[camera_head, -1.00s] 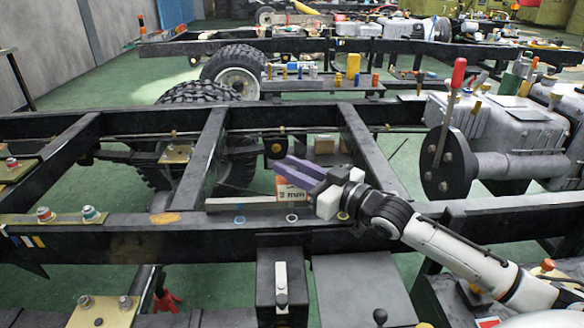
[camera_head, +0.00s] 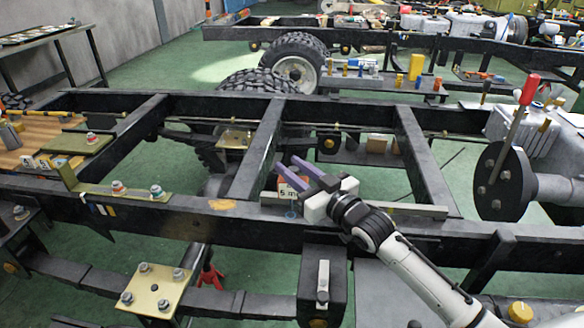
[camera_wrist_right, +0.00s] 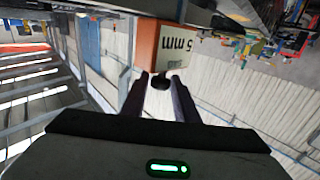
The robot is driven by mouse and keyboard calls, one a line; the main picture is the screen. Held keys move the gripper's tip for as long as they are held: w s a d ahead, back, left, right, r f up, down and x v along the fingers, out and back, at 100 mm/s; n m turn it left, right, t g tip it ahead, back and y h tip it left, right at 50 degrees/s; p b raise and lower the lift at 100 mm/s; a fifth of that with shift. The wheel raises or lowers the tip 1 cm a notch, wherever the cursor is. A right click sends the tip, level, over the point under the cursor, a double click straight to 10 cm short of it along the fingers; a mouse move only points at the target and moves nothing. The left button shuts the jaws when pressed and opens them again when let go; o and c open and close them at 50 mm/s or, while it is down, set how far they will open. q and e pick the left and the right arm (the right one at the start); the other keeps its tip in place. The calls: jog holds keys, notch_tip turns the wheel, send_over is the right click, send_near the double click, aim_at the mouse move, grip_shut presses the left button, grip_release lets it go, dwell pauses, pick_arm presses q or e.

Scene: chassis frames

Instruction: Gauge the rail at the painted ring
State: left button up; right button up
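My right gripper (camera_head: 287,168), with purple fingers, holds the block, which shows beyond the fingertips in the right wrist view (camera_wrist_right: 174,42). There the fingers (camera_wrist_right: 160,84) flank a small dark knob on it. A blue painted ring (camera_head: 291,215) shows on the rail just below the block. My gripper and wrist hide part of the block and the rail to the right. My left gripper is not in view.
Cross members (camera_head: 262,150) divide the frame, with open gaps between. A dark hub disc with a red-handled lever (camera_head: 528,90) stands at the right. An olive plate with bolts (camera_head: 115,188) sits on the rail at the left. A tool shelf (camera_head: 385,85) is behind.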

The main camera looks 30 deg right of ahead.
jog(key=shift+o, duration=1)
jog(key=s+d, duration=0.1)
jog(key=s, duration=0.9)
jog(key=shift+d+p, duration=0.25)
jog(key=shift+p, duration=0.2)
jog(key=shift+s, duration=0.1)
